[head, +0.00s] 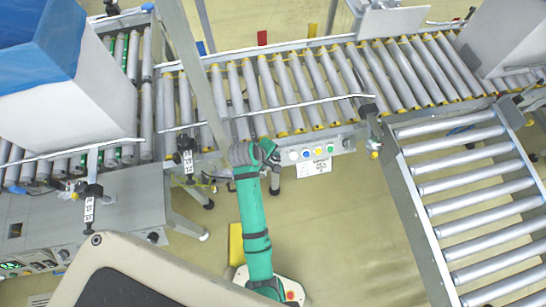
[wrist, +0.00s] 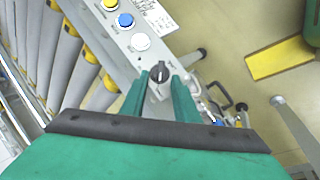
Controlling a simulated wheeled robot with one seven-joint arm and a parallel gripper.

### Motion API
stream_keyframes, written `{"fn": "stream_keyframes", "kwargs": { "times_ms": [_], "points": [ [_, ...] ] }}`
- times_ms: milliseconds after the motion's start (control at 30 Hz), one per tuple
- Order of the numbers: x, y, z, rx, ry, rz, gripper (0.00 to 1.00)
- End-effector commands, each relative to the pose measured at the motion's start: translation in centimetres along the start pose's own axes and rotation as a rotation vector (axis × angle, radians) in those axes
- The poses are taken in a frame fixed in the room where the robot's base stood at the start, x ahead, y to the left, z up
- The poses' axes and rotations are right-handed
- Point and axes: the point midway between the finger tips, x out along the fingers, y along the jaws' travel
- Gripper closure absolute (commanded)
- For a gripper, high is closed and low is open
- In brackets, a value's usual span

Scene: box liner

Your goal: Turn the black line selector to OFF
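The black line selector (wrist: 159,71) is a small dark knob on the light grey control panel (wrist: 150,58), seen in the wrist view. It is past a row of white (wrist: 140,41), blue (wrist: 126,19) and yellow (wrist: 110,4) buttons. My gripper (wrist: 160,80) has its two green fingers apart, one on each side of the knob, with what looks like a gap at both sides. I cannot tell whether the fingers touch it. In the head view my gripper (head: 268,150) is at the left end of the panel's button row and hides the knob.
A roller conveyor (head: 290,85) runs above and behind the panel. A second roller conveyor (head: 470,205) stands at the right. A white label (head: 313,168) hangs below the buttons. A large blue and white box (head: 65,75) is at the left. The floor in front is mostly clear.

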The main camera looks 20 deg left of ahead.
Motion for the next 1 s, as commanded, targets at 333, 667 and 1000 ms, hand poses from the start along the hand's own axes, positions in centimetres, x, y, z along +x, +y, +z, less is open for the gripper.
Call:
{"fn": "stream_keyframes", "kwargs": {
  "times_ms": [333, 667, 1000],
  "points": [
    [1.9, 0.0, 0.0, 0.001, 0.002, 0.000, 0.72],
    [1.8, 0.0, 0.0, 0.001, 0.002, 0.001, 1.00],
    [2.0, 0.1, 0.2, 0.013, -0.001, -0.005, 1.00]
  ]
}}
